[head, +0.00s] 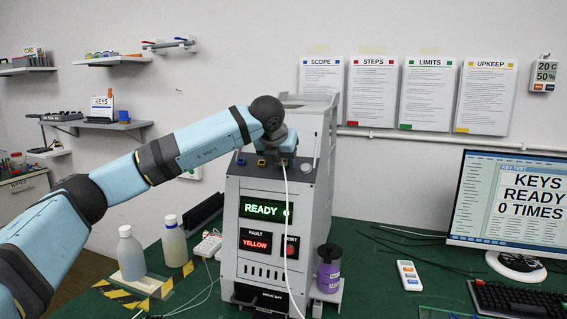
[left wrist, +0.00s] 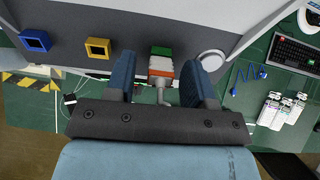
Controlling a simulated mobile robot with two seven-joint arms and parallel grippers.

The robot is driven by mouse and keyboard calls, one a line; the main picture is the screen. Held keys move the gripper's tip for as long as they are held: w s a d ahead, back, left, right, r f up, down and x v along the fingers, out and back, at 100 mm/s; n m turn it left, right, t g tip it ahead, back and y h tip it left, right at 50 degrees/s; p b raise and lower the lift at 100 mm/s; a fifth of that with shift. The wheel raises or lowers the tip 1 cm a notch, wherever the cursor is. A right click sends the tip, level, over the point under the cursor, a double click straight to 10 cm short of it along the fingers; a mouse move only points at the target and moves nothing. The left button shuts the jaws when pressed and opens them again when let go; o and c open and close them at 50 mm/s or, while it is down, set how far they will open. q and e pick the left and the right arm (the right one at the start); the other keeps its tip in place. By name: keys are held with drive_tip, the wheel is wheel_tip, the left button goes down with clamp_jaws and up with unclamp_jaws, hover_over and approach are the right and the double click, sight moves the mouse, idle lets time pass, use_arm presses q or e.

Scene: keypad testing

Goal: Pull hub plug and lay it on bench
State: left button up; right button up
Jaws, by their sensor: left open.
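The plug (left wrist: 161,67), white with an orange-red band, sits at a green-framed socket (left wrist: 161,50) on top of the grey tester (head: 229,205). A pale cable (head: 287,215) hangs from the gripper area down the tester's front. My left gripper (left wrist: 159,72) is open, with one blue finger on each side of the plug and visible gaps between. In the head view, my left gripper (head: 280,148) is over the tester's top and hides the plug. The green bench (head: 375,285) lies around the tester. My right gripper is in neither view.
Blue (left wrist: 35,40) and yellow (left wrist: 97,48) sockets lie left of the plug, and a round white knob (left wrist: 212,59) lies right. Bottles (head: 130,255) stand left of the tester, and a purple container (head: 329,272) stands right. Bench around the remote (head: 409,275) is mostly clear.

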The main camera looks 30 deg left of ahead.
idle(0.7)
use_arm(q)
clamp_jaws()
drive_tip(key=shift+r, duration=0.15)
drive_tip(key=shift+p+v, duration=0.35)
drive_tip(key=shift+v, duration=2.55)
drive_tip(key=shift+s, duration=0.1)
